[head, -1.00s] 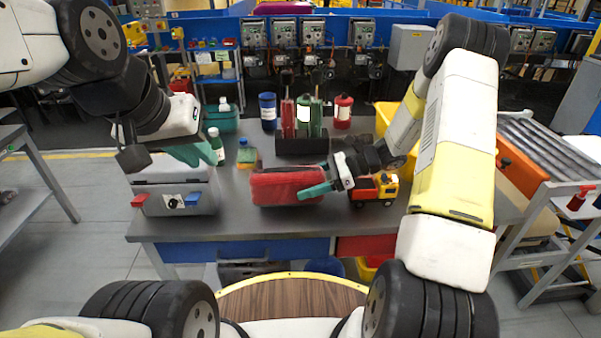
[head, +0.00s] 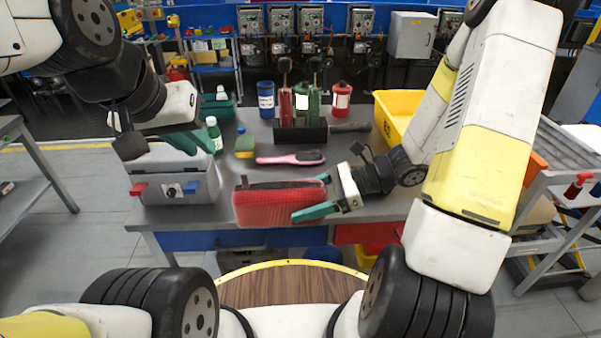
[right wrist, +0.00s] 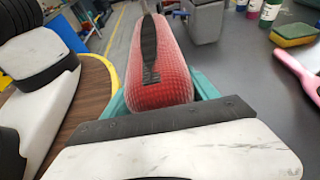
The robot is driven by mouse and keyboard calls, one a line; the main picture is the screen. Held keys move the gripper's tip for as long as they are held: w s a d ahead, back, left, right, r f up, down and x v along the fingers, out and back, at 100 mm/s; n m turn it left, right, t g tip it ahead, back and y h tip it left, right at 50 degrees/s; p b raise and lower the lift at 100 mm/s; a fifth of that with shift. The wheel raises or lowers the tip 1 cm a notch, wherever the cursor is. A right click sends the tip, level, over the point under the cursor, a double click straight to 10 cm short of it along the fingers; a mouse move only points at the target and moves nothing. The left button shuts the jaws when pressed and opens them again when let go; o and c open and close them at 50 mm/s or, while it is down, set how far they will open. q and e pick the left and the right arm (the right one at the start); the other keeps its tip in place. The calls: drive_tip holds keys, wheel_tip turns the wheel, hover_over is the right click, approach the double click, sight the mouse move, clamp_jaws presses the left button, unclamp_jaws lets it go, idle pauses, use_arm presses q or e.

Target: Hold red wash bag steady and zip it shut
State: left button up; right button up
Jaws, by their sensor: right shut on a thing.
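The red wash bag (head: 272,207) is near the table's front edge in the head view and fills the middle of the right wrist view (right wrist: 162,94). A dark strip runs along its top; I cannot tell whether its zip is open. My right gripper (head: 314,198) is shut on the bag's right end, with a teal finger on either side. The bag looks raised off the table, though its underside is hidden. My left gripper (head: 205,142) hangs above the grey box, left of and apart from the bag. Its finger gap is unclear.
A pink hairbrush (head: 290,158) and a yellow-green sponge (head: 245,146) lie behind the bag. A grey box (head: 165,190) with red and blue latches stands at left.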

drive_tip(key=shift+s, duration=0.2)
drive_tip(key=shift+w, duration=0.1)
drive_tip(key=w, duration=0.5)
drive_tip(key=w+d+f, duration=0.1)
drive_tip(key=w, duration=0.4)
drive_tip(key=w+f, duration=0.1)
drive_tip(key=w, duration=0.4)
drive_tip(key=shift+w+d, duration=0.2)
drive_tip(key=shift+w, duration=0.15)
drive_tip(key=shift+f, duration=1.1)
drive_tip(key=shift+f, duration=0.3)
drive_tip(key=o, duration=1.6)
drive_tip(key=shift+o, duration=0.2)
drive_tip(key=c, duration=1.7)
